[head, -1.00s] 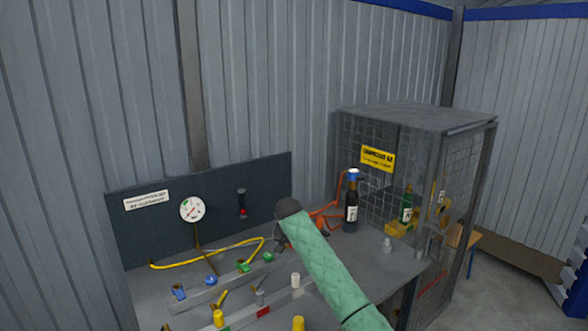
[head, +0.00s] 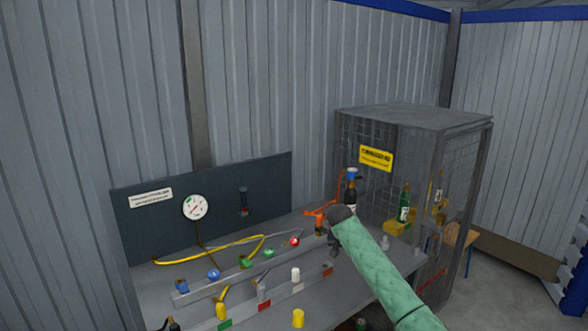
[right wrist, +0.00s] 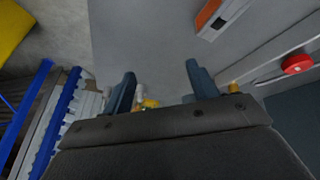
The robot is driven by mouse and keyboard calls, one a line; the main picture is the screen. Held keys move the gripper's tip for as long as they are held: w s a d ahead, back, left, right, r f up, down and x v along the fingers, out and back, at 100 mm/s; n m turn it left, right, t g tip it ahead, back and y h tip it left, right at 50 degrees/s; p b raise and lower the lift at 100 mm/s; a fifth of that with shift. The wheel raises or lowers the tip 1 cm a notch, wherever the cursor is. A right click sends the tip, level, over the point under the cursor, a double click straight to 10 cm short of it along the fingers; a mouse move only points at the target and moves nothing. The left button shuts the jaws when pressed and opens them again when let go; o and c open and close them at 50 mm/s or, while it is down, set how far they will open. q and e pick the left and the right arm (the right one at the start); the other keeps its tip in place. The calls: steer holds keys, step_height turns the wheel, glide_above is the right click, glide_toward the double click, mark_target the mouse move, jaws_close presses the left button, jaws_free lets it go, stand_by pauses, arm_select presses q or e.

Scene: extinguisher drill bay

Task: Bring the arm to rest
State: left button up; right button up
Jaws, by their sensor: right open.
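My right arm, in a green quilted sleeve, comes in from the lower right of the head view and reaches over the bench. My right gripper (head: 335,243) is beyond the dark wrist, mostly hidden by it, above the right part of the bench. In the right wrist view both fingers of the gripper (right wrist: 160,72) stand apart with nothing between them, over grey surface. My left gripper is in neither view.
The grey bench (head: 375,285) carries a rail with coloured fittings, a red knob (head: 294,241) and a yellow hose (head: 210,251). A gauge (head: 195,207) is on the dark back panel.

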steer(key=s+d+r+m+g+h, duration=0.1)
steer(key=s+d+h, duration=0.1)
steer(key=d, duration=1.6)
steer(key=s+d+r+m+h, duration=0.2)
steer(key=d, duration=1.7)
steer(key=s+a+f+n, duration=0.1)
steer(key=s+f+n, duration=0.1)
steer(key=s+f, duration=0.75)
steer(key=s+a+f+n+y, duration=0.1)
steer(key=s+f+n, duration=0.1)
steer(key=s+f, duration=0.8)
steer(key=s+a+f+n, duration=0.15)
steer(key=s+f, duration=0.35)
steer(key=f, duration=1)
steer(key=s+f+n+y, duration=0.15)
steer(key=s+f, duration=0.35)
steer(key=s, duration=0.8)
steer(key=s+f+n+g, duration=0.1)
steer(key=s+f+n, duration=0.35)
steer(key=s, duration=0.85)
steer(key=s+f+y, duration=0.1)
steer(key=s+f, duration=0.5)
steer(key=s, duration=0.8)
steer(key=s+a+f+m+y, duration=0.1)
steer(key=a+f+y, duration=0.1)
steer(key=a, duration=1.5)
steer(key=s+a+f+m+g+y, duration=0.1)
steer(key=a+f+m+y, duration=0.1)
steer(key=a, duration=1.6)
steer(key=shift+f, duration=0.45)
